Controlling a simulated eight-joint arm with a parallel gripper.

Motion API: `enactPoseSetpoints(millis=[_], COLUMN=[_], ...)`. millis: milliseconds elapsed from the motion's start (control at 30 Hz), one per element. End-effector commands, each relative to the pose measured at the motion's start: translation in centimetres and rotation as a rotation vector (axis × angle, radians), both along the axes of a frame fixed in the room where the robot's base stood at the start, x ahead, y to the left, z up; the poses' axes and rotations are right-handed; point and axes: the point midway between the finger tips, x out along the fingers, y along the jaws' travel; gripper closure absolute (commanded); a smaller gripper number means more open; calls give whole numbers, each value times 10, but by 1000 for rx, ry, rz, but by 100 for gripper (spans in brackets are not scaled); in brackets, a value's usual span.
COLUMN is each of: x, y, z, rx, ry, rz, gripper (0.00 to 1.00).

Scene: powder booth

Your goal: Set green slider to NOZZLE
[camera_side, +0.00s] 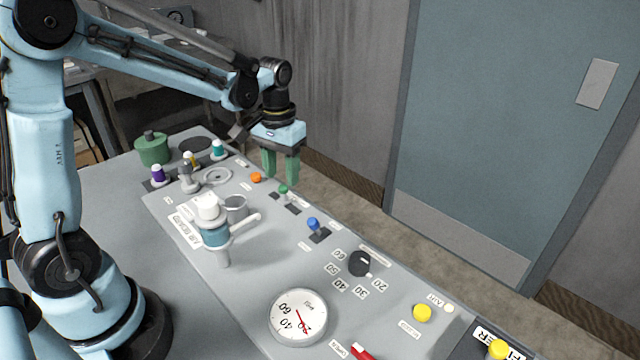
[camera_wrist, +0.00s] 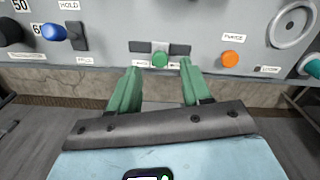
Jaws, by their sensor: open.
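The green slider (camera_side: 283,189) is a small green knob on the grey panel (camera_side: 262,295), between two dark slots. In the wrist view the green slider (camera_wrist: 160,59) sits near the top middle, midway between dark slots on either side. Small labels beside it are too small to read surely. My gripper (camera_side: 280,170) has green fingers pointing down, just above and behind the slider in the side view. In the wrist view my gripper (camera_wrist: 160,72) is open, with its fingers apart on either side of the slider's line and nothing between them.
A blue switch (camera_side: 313,223) and an orange button (camera_side: 256,177) flank the slider. A black dial (camera_side: 360,263), a gauge (camera_side: 298,316) and yellow buttons (camera_side: 422,313) lie toward the front. A teal and white fitting (camera_side: 214,225) stands up from the panel.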

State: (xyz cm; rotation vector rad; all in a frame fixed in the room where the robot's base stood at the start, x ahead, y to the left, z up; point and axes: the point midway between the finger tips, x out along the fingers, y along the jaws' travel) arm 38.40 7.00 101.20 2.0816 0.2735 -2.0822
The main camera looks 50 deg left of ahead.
Motion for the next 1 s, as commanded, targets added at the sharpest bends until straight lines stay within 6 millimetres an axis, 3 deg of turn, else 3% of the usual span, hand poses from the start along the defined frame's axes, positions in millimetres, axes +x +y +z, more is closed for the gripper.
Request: enactPoseSetpoints(millis=[100,333,733,767,1000], x=[1,0,0,0,0], y=[0,0,0,0,0], z=[-19,-42,-48,-48,-48], rx=[0,0,0,0,0], ry=[0,-1,0,0,0], rz=[0,0,0,0,0], gripper=[52,52,52,53,90])
